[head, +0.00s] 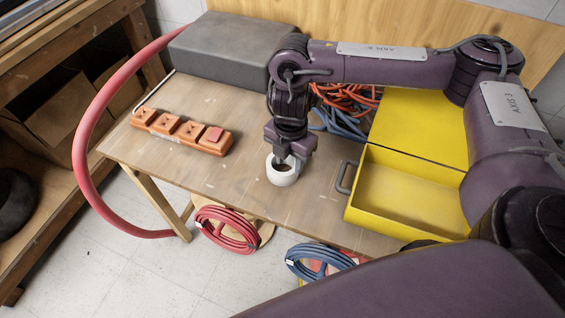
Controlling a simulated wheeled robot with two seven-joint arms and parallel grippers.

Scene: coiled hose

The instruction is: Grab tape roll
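A white tape roll (283,177) sits on the wooden workbench (236,205), near its front edge in the head view. My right gripper (285,160) points down directly over the roll, with its fingertips at the roll's upper rim and opening. The fingers are small and partly hidden by the gripper body, so I cannot tell whether they have closed on the roll's wall. My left gripper is not in the picture.
An orange block with several sockets (181,131) lies left of the roll. A yellow toolbox (404,195) stands open at right, its grey handle facing the roll. A grey case (237,52) and tangled cables (345,101) are behind. Coiled hoses (226,230) are below the front edge.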

